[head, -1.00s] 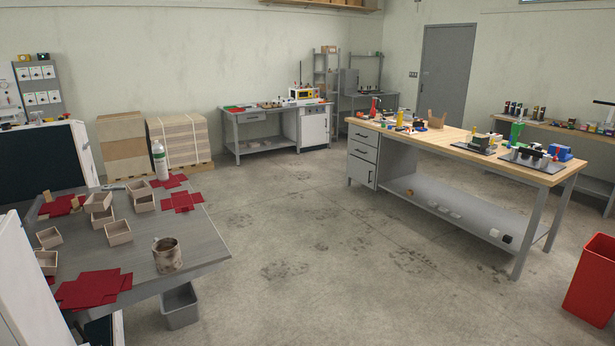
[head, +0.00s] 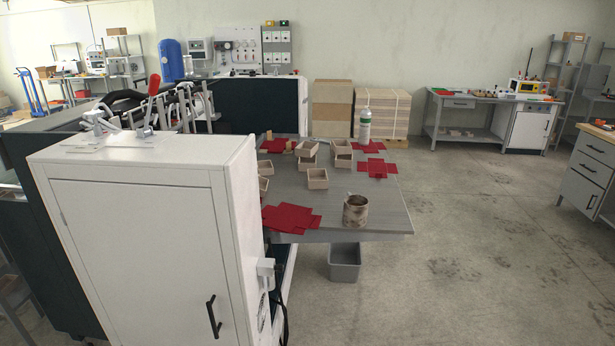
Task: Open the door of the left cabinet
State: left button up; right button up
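A white cabinet (head: 245,200) stands close at the left of the head view. Its front door (head: 130,250) is flat and looks shut. A black bar handle (head: 213,317) sits upright near the door's lower right edge. The cabinet's bottom is cut off by the lower edge of the picture. Neither of my grippers is in view.
A grey table (head: 385,212) with small boxes, red sheets and a mug (head: 356,210) adjoins the cabinet on the right. A grey bin (head: 345,261) stands under the table's edge. The concrete floor (head: 460,270) to the right is clear.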

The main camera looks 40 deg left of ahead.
aim_at(151, 255)
jog(key=u, duration=2.2)
